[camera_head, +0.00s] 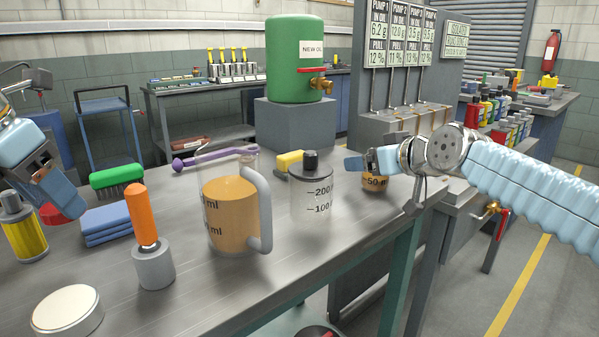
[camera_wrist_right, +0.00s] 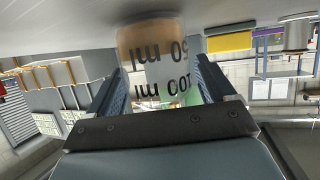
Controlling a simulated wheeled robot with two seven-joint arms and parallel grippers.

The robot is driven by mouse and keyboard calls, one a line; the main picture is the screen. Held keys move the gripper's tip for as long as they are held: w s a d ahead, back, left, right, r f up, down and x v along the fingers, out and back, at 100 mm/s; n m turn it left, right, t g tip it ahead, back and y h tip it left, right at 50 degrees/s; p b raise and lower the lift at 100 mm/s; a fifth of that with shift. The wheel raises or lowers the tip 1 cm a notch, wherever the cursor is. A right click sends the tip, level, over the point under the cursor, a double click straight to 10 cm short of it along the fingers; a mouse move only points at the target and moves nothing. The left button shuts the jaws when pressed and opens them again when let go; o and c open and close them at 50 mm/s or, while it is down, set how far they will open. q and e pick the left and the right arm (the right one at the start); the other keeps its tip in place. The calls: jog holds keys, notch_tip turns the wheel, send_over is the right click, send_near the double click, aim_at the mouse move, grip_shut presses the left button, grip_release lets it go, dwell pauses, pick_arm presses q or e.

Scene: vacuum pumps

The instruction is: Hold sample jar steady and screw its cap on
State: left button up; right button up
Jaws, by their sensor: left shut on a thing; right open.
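The sample jar (camera_head: 375,182), a small clear jar marked 50 ml with amber contents, stands near the bench's right edge. In the right wrist view the jar (camera_wrist_right: 155,62) shows upside down between the fingers. My right gripper (camera_head: 368,163) is open around it, and I see no cap on it, though its top is partly hidden. My left gripper (camera_head: 62,192) is at the far left, well away from the jar. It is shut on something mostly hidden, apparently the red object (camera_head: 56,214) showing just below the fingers. I cannot make out the cap.
A clear jar with a black knob (camera_head: 311,195) stands left of the sample jar. An amber-filled jug (camera_head: 232,215), orange-handled tool (camera_head: 143,215), blue cloths (camera_head: 105,224), green brush (camera_head: 118,178), yellow bottle (camera_head: 24,232) and white lid (camera_head: 67,309) crowd the bench. The front middle is clear.

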jog(key=shift+w, duration=0.1)
jog(key=c, duration=1.1)
jog(key=shift+a+r, duration=0.1)
jog(key=shift+r, duration=0.4)
jog(key=r, duration=0.3)
jog(key=shift+s+a, duration=0.1)
jog(key=shift+s, duration=0.15)
jog(key=s+a+r, duration=0.1)
jog(key=s+r, duration=0.2)
jog(key=s, duration=0.1)
jog(key=s+a+r, duration=0.1)
jog(key=s+r, duration=0.2)
jog(key=s, duration=0.1)
jog(key=s+a+r, duration=0.1)
jog(key=s+r, duration=0.2)
jog(key=s, duration=0.2)
jog(key=shift+a, duration=0.1)
